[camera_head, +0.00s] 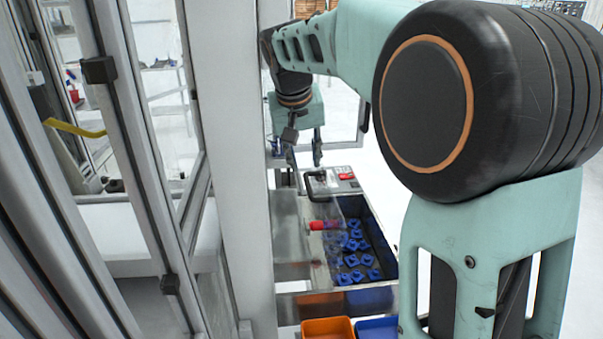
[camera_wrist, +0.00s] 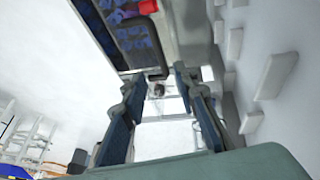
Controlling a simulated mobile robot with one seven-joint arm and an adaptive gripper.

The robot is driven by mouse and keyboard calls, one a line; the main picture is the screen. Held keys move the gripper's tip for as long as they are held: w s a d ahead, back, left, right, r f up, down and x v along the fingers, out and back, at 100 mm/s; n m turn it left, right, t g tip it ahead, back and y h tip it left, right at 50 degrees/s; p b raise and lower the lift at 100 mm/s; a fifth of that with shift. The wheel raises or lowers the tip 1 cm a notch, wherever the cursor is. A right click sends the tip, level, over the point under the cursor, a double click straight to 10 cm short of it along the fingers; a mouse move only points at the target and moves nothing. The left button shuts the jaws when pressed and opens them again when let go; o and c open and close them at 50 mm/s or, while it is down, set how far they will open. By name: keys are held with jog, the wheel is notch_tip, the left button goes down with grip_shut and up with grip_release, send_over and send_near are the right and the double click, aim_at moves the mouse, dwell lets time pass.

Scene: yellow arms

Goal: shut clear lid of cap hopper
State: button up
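The cap hopper (camera_head: 386,228) is a metal box with several blue caps (camera_head: 352,262) inside, right of the white post. A black curved handle (camera_head: 310,185) stands at its far end and also shows in the wrist view (camera_wrist: 153,74). The clear lid is hard to make out, and I cannot tell its angle. My gripper (camera_head: 304,165) is over the hopper's far end, close to the handle. In the wrist view my gripper (camera_wrist: 160,80) has its two fingers wide apart. The handle is near the fingertips, but I see no grip on it.
A red cylinder (camera_head: 325,225) lies across the hopper's left side. A panel with a red button (camera_head: 346,176) is behind. An orange bin (camera_head: 327,328) and a blue bin (camera_head: 377,328) stand in front. The white post (camera_head: 236,170) and framed glass doors close off the left.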

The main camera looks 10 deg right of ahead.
aim_at(308, 182)
jog(key=x, duration=0.7)
jog(key=shift+f, duration=0.25)
jog(key=shift+c, duration=0.3)
grip_shut()
